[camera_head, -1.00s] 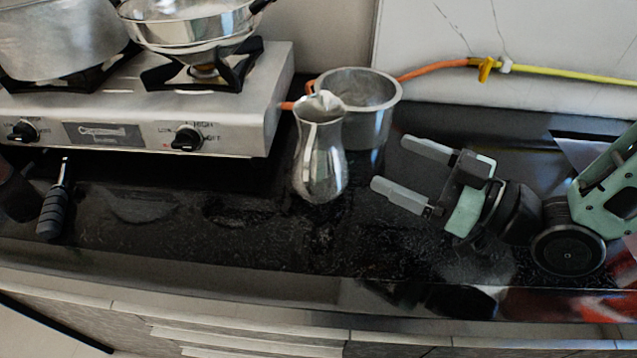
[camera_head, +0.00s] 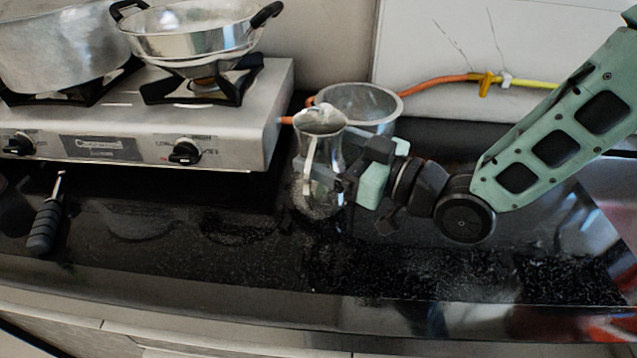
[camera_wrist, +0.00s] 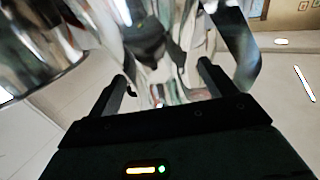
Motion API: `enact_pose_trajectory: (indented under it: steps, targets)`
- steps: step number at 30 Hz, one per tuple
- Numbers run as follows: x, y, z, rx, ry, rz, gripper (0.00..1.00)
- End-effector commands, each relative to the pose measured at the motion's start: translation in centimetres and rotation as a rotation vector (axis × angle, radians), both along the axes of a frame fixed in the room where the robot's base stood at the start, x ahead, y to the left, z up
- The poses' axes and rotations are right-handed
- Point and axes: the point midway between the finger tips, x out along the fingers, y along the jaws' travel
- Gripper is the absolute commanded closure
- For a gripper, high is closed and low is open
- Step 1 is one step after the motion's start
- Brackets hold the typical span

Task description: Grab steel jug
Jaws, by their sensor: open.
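The steel jug (camera_head: 317,131) stands upright on the dark counter, in front of a wider steel pot. Its handle faces the head camera. My gripper (camera_head: 326,184) is at the jug's lower body, reaching in from the right, with its jaws open around the jug. The far finger is largely hidden behind the jug in the head view. In the wrist view the shiny jug (camera_wrist: 163,45) fills the space between and beyond the two fingers (camera_wrist: 161,78), with its handle at the right. I cannot tell whether either finger touches it.
The steel pot (camera_head: 374,100) stands close behind the jug. A gas stove (camera_head: 240,120) with pans is at the left. A dark-handled tool (camera_head: 45,226) lies at the front left. An orange and yellow hose (camera_head: 440,83) runs along the wall.

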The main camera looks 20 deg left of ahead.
Motion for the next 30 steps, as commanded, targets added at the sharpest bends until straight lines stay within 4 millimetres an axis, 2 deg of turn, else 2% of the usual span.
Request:
enact_pose_trajectory:
  steps: [4, 12, 14, 20, 21, 27, 30]
  targets:
    - [0.4, 1.6, 0.1, 0.001, -0.001, 0.001, 0.16]
    - [0.5, 1.9, 0.0, 0.000, 0.000, 0.000, 0.16]
    - [0.5, 1.9, 0.0, 0.000, 0.000, 0.000, 0.30]
    - [0.5, 1.9, 0.0, 0.000, -0.001, 0.000, 0.85]
    - [0.5, 1.9, 0.1, 0.002, -0.001, 0.000, 0.91]
    - [0.5, 1.9, 0.2, 0.001, -0.002, 0.000, 0.91]
    - [0.5, 1.9, 1.0, 0.004, -0.005, -0.001, 0.91]
